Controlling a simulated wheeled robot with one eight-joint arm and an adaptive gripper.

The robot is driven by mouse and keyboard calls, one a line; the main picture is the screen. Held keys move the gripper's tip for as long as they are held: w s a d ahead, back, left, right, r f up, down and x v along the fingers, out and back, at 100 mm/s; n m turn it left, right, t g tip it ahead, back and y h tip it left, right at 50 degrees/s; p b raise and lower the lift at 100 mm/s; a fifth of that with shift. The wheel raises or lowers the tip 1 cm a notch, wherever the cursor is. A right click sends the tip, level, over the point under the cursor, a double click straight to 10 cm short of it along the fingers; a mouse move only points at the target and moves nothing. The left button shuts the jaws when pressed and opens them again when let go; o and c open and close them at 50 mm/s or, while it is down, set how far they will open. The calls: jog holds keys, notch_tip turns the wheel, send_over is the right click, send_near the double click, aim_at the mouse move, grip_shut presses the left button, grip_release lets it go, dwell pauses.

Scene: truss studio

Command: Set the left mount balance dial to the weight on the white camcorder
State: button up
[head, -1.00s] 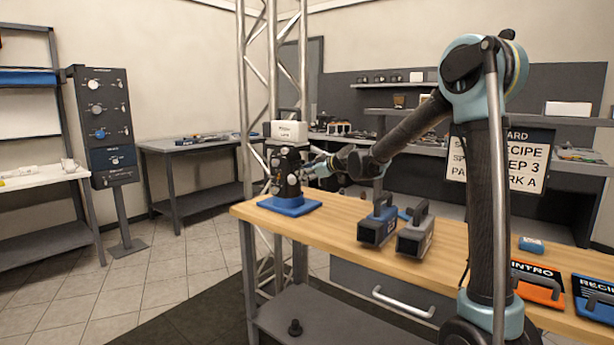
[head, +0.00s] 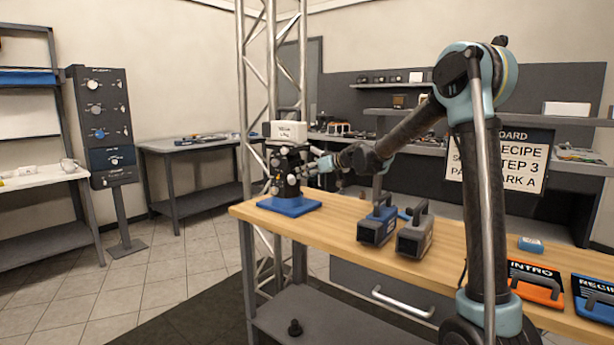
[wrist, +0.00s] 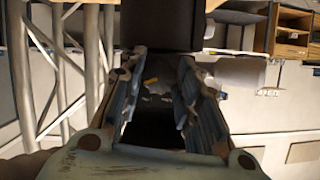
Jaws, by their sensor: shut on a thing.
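The mount (head: 287,184) is a dark stand with several pale knobs, on a blue base (head: 289,206) at the left end of the wooden table. A white box-shaped body (head: 285,131) with a handle sits on top of it and looks like the white camcorder; its dark label is too small to read. My gripper (head: 313,168) reaches the mount's right side. In the wrist view my gripper (wrist: 157,92) is shut on a small grey dial (wrist: 157,88) with an orange mark, between its two fingers. The dial's scale cannot be read.
A blue-grey handled case (head: 376,228) and a grey one (head: 413,238) stand on the wooden table (head: 340,226) right of the mount. A metal truss (head: 245,95) rises behind the mount. A dark panel with knobs (head: 100,125) stands at the left. Orange and blue boards lie at the right.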

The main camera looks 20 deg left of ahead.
jog(key=shift+w+r, duration=0.1)
dwell(0.3)
jog(key=o, duration=0.8)
jog(key=shift+d, duration=0.1)
jog(key=v, duration=1.1)
jog(key=shift+d+r, duration=0.1)
jog(key=shift+d, duration=0.3)
jog(key=shift+s, duration=0.3)
